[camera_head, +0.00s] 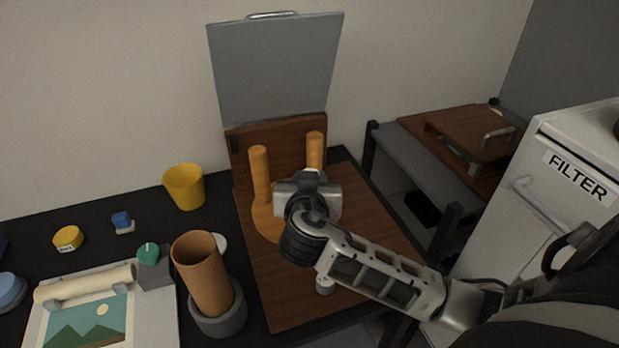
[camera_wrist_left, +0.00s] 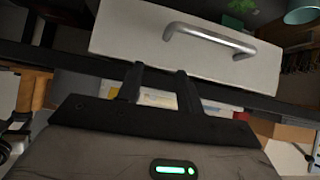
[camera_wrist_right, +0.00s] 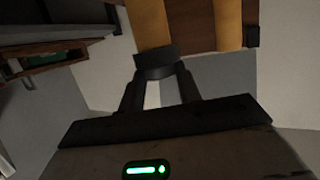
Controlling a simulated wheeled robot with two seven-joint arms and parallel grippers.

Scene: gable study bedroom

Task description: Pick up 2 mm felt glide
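I cannot make out a marked 2 mm felt glide in any view. In the right wrist view a dark grey disc (camera_wrist_right: 155,64) shows at the fingertips of my right gripper (camera_wrist_right: 160,75), directly below the end of an orange leg (camera_wrist_right: 150,22). I cannot tell whether the fingers grip it. In the head view my right gripper (camera_head: 309,183) is over an orange round seat (camera_head: 263,222) with upright legs and hides part of it. My left gripper (camera_wrist_left: 159,75) has its fingers apart and empty, near a drawer handle (camera_wrist_left: 210,38); it is not in the head view.
A wooden board (camera_head: 275,295) carries the seat. A brown tube in a grey holder (camera_head: 218,312), yellow cup (camera_head: 184,187), labelled yellow disc (camera_head: 68,238), blue block (camera_head: 121,219) and picture panel (camera_head: 95,325) occupy the left. A FILTER cabinet (camera_head: 535,215) stands right.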

